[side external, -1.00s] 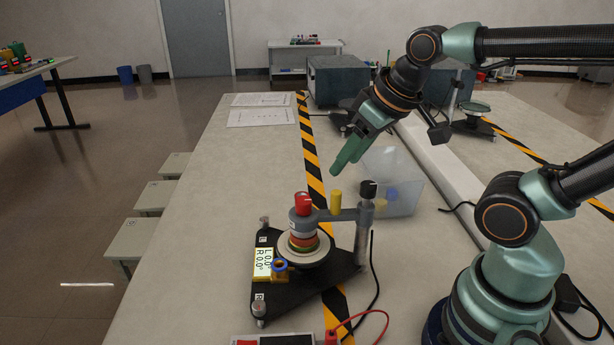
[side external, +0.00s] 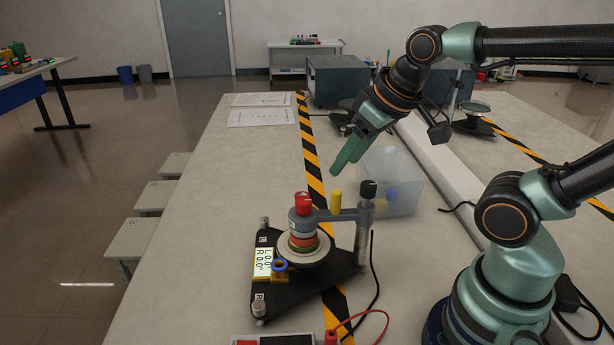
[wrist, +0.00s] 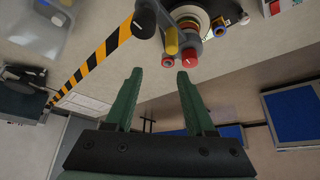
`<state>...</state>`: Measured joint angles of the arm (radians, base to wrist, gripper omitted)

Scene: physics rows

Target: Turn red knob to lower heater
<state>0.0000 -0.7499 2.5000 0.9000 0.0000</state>
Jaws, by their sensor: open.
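The red knob (side external: 303,203) caps a grey cylindrical head on a black-footed apparatus on the table. In the wrist view the red knob (wrist: 190,58) shows just beyond the right fingertip, at the end of the apparatus arm. A yellow knob (side external: 336,199) stands beside it, and a black knob (side external: 368,189) tops the post to the right. The display (side external: 263,262) reads L 0.0°, R 0.0°. My gripper (side external: 347,157) has green fingers angled down, above and behind the red knob and apart from it. In the wrist view my gripper (wrist: 159,72) is open with nothing between its fingers.
A clear plastic bin (side external: 391,185) stands behind the post to the right. A black cable and a red lead run over the table near the front. Papers (side external: 261,117) lie flat at the back left. The table left of the apparatus is clear.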

